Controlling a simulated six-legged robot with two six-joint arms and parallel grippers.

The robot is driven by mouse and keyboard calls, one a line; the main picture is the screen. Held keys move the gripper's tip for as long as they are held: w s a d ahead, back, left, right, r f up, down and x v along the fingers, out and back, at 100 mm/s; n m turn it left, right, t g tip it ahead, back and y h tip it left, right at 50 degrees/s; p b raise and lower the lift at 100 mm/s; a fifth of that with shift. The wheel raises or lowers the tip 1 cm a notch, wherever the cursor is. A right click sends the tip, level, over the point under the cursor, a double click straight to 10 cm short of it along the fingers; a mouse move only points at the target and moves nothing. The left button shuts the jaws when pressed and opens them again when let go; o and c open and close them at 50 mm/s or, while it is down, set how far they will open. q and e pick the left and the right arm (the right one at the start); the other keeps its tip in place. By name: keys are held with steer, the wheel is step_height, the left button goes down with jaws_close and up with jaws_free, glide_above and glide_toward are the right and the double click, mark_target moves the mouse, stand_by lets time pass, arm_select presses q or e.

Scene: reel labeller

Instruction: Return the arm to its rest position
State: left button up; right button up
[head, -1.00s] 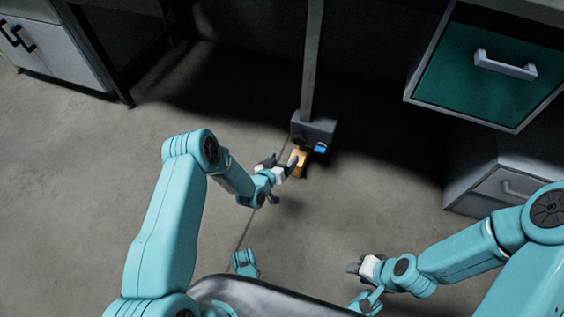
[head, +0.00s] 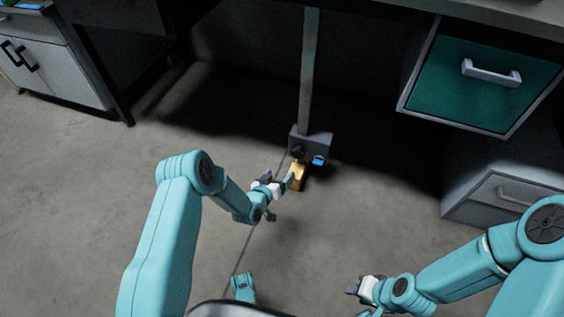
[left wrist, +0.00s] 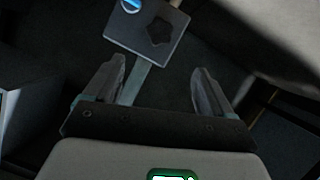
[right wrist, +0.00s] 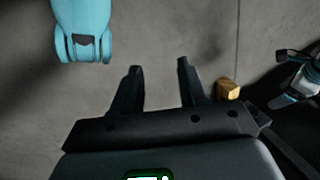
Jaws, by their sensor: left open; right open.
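My left gripper (head: 279,184) is open in the head view, just left of a small yellow block (head: 298,174). A gap or contact between them is hard to tell there. In the left wrist view its fingers (left wrist: 158,82) are spread with nothing between them. Beyond the fingertips is a dark grey box with a dark pentagon-shaped patch (left wrist: 158,32) and a blue round part (left wrist: 131,5). My right gripper (head: 360,288) is low at the right in the head view. In the right wrist view its fingers (right wrist: 160,78) are open and empty over bare floor.
The grey box (head: 318,148) sits at the foot of a post (head: 309,70), with a blue part (head: 318,160) on it. A green-fronted drawer (head: 480,82) overhangs at the right. A grey cabinet (head: 65,70) stands far left. Floor (head: 80,190) at left is clear.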

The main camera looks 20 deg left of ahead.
arm_select(q)
steer(key=s+d+r+g+p, duration=0.1)
steer(key=s+r+p, duration=0.1)
steer(key=r+p, duration=1.2)
steer(key=s+d+r+g+p, duration=0.1)
steer(key=s+r+p, duration=0.1)
steer(key=r+p, duration=1.15)
steer(key=s+d+r+g+h+p, duration=0.1)
steer(key=s+d+r+g+p, duration=0.1)
steer(key=s+r+g+p, duration=0.85)
steer(key=s+d+b, duration=0.1)
steer(key=s+b, duration=0.1)
steer(key=s, duration=1.7)
steer(key=shift+d+r+g+b, duration=0.2)
steer(key=shift+d+g+b, duration=0.15)
steer(key=shift+d+b, duration=0.05)
arm_select(e)
step_height(320, 180, up, 35)
steer(key=s+a+g, duration=0.1)
steer(key=s, duration=0.1)
steer(key=shift+s+a+f+n, duration=0.15)
steer(key=shift+a+f+n, duration=0.05)
steer(key=shift+a+n, duration=0.1)
